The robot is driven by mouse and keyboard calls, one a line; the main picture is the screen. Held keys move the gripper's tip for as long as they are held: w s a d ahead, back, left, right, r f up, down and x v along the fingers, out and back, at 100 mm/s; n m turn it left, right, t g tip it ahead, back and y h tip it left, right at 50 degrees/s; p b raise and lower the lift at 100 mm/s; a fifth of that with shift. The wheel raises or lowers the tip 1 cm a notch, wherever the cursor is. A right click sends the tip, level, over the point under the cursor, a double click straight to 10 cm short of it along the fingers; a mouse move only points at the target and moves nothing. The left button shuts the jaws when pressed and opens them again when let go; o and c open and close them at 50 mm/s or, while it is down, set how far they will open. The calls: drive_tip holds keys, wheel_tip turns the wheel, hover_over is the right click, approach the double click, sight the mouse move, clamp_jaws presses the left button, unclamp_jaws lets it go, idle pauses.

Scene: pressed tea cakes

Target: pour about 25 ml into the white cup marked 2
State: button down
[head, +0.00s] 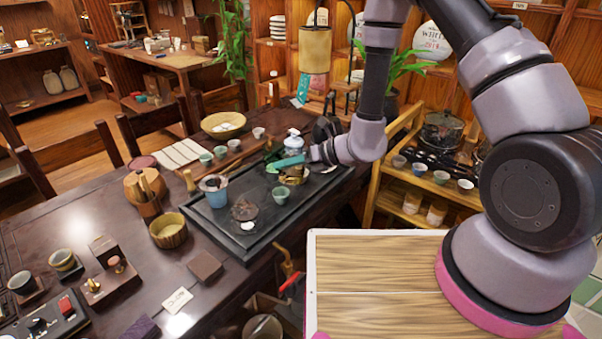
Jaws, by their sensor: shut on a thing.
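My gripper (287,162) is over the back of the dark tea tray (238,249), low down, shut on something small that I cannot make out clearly. A white lidded pot (293,141) with blue on it shows just behind the gripper. A pale green cup (281,195) stands upright on the tray just in front of the gripper. A blue cup (214,192) with a strainer-like top stands at the tray's left. A small white piece (248,227) lies near the tray's front edge. I cannot read a mark 2 on any cup, and any liquid is too small to tell.
A dark lump (243,210) lies on the tray. Small cups (206,159) and a woven basket (223,124) stand behind it. A wooden tub (168,230) and utensil holder (149,199) stand left. More small cups (441,177) line the right shelf. The front-left table has some free room.

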drive_tip(key=shift+w+d+f, duration=0.1)
drive_tip(key=shift+w, duration=0.2)
drive_tip(key=shift+w+d+r+m+g, duration=0.1)
drive_tip(key=shift+w+r+m+g, duration=0.2)
drive_tip(key=shift+w+m+g, duration=0.15)
drive_tip(key=shift+w+d+r+m+g+y, duration=0.1)
drive_tip(key=shift+w+r+m+g+y, duration=0.25)
drive_tip(key=shift+r, duration=0.2)
drive_tip(key=shift+w+d+r+m+g+y, duration=0.1)
drive_tip(key=shift+w+r+m+g+y, duration=0.1)
drive_tip(key=shift+r+m, duration=0.3)
idle(0.4)
drive_tip(key=shift+s+a, duration=0.1)
drive_tip(key=shift+s, duration=0.4)
idle(1.9)
